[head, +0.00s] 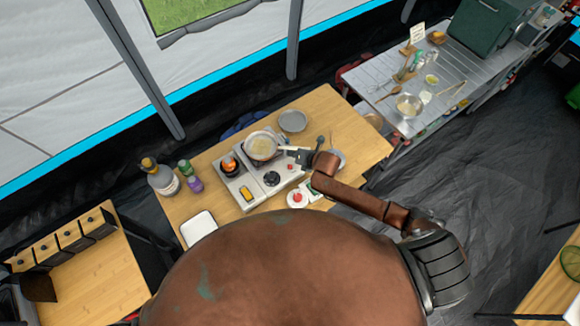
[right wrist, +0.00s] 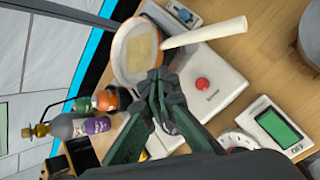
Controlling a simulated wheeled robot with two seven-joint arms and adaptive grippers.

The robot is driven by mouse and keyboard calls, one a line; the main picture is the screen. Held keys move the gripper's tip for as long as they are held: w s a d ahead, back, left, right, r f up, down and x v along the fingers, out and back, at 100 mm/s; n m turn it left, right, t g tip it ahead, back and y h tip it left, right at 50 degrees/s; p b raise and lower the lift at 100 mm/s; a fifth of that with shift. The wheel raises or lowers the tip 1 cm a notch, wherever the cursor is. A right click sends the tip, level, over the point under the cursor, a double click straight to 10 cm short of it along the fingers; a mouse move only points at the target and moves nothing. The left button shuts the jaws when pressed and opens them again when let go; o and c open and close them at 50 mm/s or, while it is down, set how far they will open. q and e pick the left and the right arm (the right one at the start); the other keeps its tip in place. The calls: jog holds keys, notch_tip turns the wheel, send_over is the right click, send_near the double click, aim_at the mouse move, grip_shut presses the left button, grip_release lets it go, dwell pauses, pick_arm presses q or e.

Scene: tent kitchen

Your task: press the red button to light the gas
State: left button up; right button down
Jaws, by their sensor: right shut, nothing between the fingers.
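The red button (right wrist: 202,86) sits on a white panel of the stove, right of my fingertips in the right wrist view. It shows small in the head view (head: 290,166), at the right end of the stove (head: 246,204). My right gripper (right wrist: 158,84) is shut and empty. Its fingers appear beside the button, close to the pan; I cannot tell the height gap. It also shows in the head view (head: 301,157), over the stove's right end. My left gripper is not in view.
A pan (head: 261,147) with a pale handle (right wrist: 205,32) is on the stove. A red-centred white round item (head: 297,198) and a green-screen device (right wrist: 278,130) lie in front. Bottles (head: 162,179) stand left; a grey plate (head: 293,121) lies behind.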

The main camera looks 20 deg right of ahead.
jog(key=b, duration=0.6)
send_over(291, 167)
notch_tip(291, 167, down, 6)
jog(key=shift+s+d+f, duration=0.1)
jog(key=shift+f, duration=0.15)
jog(key=shift+f+b, duration=0.5)
jog(key=shift+f, duration=0.4)
jog(key=shift+f, duration=0.15)
jog(key=shift+f, duration=0.25)
jog(key=shift+f+b, duration=0.4)
jog(key=shift+f, duration=0.2)
dwell(0.7)
jog(key=shift+r, duration=0.1)
jog(key=shift+r+p, duration=0.9)
jog(key=shift+p, duration=0.15)
